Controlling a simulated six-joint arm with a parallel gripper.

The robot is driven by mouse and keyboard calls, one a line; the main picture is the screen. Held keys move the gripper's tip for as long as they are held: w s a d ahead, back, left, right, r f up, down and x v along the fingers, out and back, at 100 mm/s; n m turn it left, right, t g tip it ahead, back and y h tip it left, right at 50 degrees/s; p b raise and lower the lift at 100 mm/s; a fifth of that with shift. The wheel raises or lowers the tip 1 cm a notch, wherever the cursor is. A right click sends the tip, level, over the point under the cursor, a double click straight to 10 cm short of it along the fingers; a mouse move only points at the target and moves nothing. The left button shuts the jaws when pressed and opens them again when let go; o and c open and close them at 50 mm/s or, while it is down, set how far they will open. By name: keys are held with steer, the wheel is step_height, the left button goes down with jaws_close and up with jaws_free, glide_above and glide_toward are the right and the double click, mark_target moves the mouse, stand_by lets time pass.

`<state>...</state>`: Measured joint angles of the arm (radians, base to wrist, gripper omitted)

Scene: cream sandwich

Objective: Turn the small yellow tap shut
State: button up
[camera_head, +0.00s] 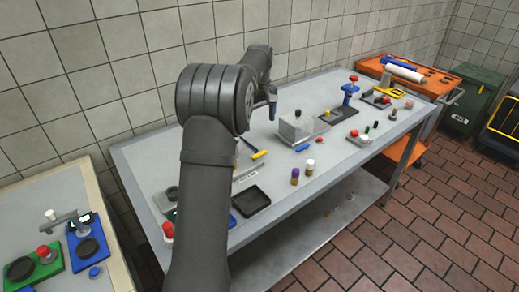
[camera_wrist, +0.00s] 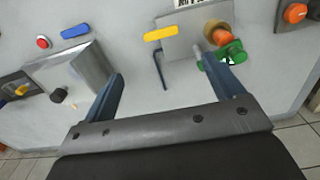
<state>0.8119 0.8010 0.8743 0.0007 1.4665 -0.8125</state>
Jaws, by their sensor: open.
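A yellow lever handle (camera_head: 259,154) lies near a grey plate on the table; it also shows in the wrist view (camera_wrist: 160,33), at the plate's left edge. A smaller yellow knob (camera_head: 327,113) sits on a dark plate behind the grey block; it also shows at the left edge of the wrist view (camera_wrist: 22,90). I cannot tell for sure which is the small yellow tap. My gripper (camera_wrist: 162,67) is open with nothing between its fingers. It is above the table, and the yellow lever shows beyond and between the fingertips. In the head view my gripper (camera_head: 272,106) hangs left of the grey block.
A grey metal block (camera_head: 298,128) with a dark knob stands beside my gripper. A blue handle (camera_wrist: 75,31) and a red button (camera_wrist: 43,42) are near it. An orange knob and green part (camera_wrist: 222,42) are close to the right finger. A black tray (camera_head: 250,201) lies in front.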

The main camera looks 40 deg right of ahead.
mark_target(259, 154)
step_height(259, 154, down, 13)
steer(key=shift+f, duration=0.1)
stand_by(0.3)
steer(key=c, duration=1)
